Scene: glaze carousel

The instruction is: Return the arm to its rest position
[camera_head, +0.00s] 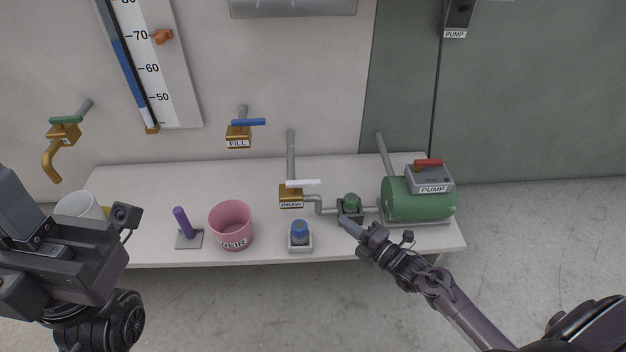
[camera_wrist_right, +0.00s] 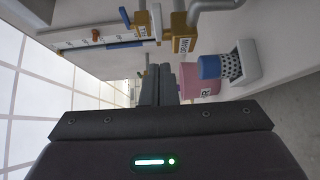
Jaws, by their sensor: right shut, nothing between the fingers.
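My right gripper (camera_head: 346,223) reaches in from the lower right, over the front edge of the table. Its fingers are shut and empty, and in the picture their tips lie just below the green-topped fitting (camera_head: 351,201). In the right wrist view the two fingers (camera_wrist_right: 158,85) stand side by side with nothing between them. My left arm fills the lower left of the head view. The left gripper (camera_head: 60,262) is dark and partly cut off, and its finger opening is not clear.
The table (camera_head: 265,175) bears a pink bucket (camera_head: 231,228), a purple-handled tool (camera_head: 183,224), a blue-topped jar (camera_head: 299,229) in a white holder, a white cup (camera_head: 78,205) and a green pump (camera_head: 405,202). The DRAW valve (camera_head: 291,200) and its pipes stand left of my right gripper. Floor in front is clear.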

